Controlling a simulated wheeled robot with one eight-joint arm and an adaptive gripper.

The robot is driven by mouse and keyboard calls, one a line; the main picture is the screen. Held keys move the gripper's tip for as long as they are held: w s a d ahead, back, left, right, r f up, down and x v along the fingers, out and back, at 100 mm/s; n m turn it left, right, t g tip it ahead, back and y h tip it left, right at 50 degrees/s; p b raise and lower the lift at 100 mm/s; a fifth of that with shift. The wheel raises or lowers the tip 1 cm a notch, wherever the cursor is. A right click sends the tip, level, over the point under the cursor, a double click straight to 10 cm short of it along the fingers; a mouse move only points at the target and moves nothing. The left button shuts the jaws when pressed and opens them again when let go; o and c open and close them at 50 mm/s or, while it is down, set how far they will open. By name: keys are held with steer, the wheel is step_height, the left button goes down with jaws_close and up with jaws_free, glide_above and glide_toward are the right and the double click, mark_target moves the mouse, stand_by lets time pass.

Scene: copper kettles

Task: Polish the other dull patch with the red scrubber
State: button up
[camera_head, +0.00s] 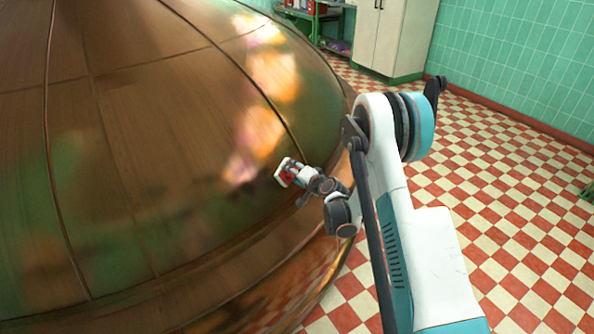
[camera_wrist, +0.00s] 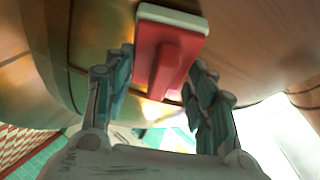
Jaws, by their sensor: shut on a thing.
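The red scrubber (camera_wrist: 168,52) has a red body with a handle ridge and a pale pad edge. In the wrist view it lies between the fingers of my gripper (camera_wrist: 160,85), which is shut on it. In the head view the scrubber (camera_head: 286,173) is small, with its pad side facing the large copper kettle (camera_head: 130,130). It is at or very close to the kettle's lower right side; I cannot tell whether it touches. My gripper (camera_head: 302,178) is beside the kettle wall. Bright blotches and greenish areas show on the copper, but I cannot clearly pick out a dull patch.
The kettle's lower rim (camera_head: 270,265) bulges out below my gripper. A pale cabinet (camera_head: 392,35) and a green shelf (camera_head: 312,22) with things on it stand at the back. The red and cream checkered floor (camera_head: 500,200) is open to the right, up to a green tiled wall (camera_head: 520,60).

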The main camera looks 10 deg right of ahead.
steer(key=shift+w+a+r+p, duration=0.25)
steer(key=shift+w+r, duration=0.05)
steer(key=shift+r, duration=0.25)
steer(key=shift+w+a+r+p, duration=0.2)
steer(key=shift+w+a+r, duration=0.1)
steer(key=shift+r, duration=0.2)
steer(key=shift+w+d+b, duration=0.45)
steer(key=shift+w+d, duration=0.75)
steer(key=shift+d, duration=0.15)
steer(key=shift+w+d, duration=3.7)
steer(key=shift+d, duration=0.4)
steer(key=shift+s+a, duration=2.5)
steer(key=shift+a, duration=0.2)
steer(key=shift+s+a, duration=2.5)
steer(key=shift+a, duration=0.15)
